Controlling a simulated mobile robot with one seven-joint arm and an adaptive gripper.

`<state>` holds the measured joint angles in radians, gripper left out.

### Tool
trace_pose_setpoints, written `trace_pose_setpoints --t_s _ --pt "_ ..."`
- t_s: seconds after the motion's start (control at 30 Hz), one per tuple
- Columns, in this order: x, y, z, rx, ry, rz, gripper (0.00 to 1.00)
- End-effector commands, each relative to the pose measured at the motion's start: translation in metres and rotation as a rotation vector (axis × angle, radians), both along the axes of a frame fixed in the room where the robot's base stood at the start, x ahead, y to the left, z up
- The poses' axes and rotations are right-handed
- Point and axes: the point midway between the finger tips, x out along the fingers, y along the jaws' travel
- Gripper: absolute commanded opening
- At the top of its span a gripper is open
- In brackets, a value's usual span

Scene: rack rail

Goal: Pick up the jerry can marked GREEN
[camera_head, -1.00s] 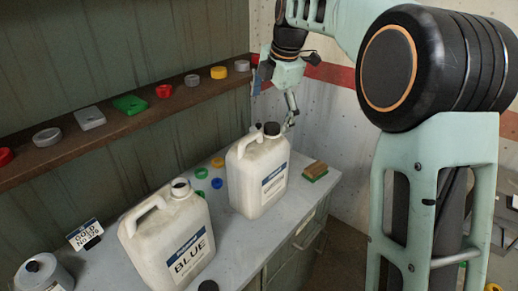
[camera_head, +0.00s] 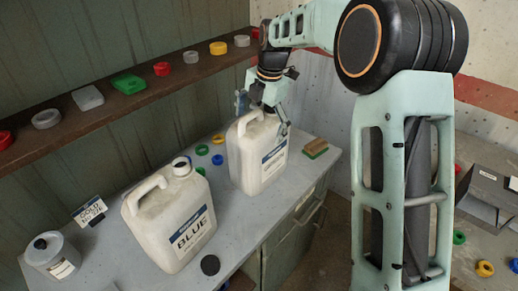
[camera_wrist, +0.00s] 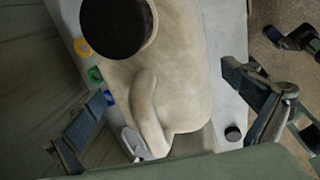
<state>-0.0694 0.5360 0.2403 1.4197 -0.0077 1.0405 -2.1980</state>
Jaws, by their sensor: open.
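A cream jerry can (camera_head: 258,160) stands upright at the far end of the bench; its label's writing is too small to read. My gripper (camera_head: 262,114) is open just above it, with a finger at either side of its top. In the wrist view, my gripper (camera_wrist: 166,84) has the same can (camera_wrist: 180,70) between its spread fingers, with its handle (camera_wrist: 146,110) and black cap (camera_wrist: 112,25) showing. I see no clear grip on it. A second jerry can (camera_head: 160,225), marked BLUE, stands nearer on the bench.
A grey round canister (camera_head: 50,258) and a GOLD sign (camera_head: 90,211) stand at the left of the bench (camera_head: 115,255). A wall shelf (camera_head: 110,106) holds several coloured caps and blocks. A brown and green brush-like block (camera_head: 315,147) lies right of the far can.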

Motion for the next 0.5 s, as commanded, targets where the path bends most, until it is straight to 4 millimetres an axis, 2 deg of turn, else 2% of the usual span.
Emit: trace_pose_setpoints --t_s 0.13,0.37,0.5 --pt "0.0013 0.0016 -0.0126 -0.001 0.001 0.000 1.00" --pt "0.0020 0.0018 -0.0140 0.000 -0.001 -0.001 1.00" --pt "0.0019 0.0019 -0.0138 0.000 -0.001 -0.001 0.85"
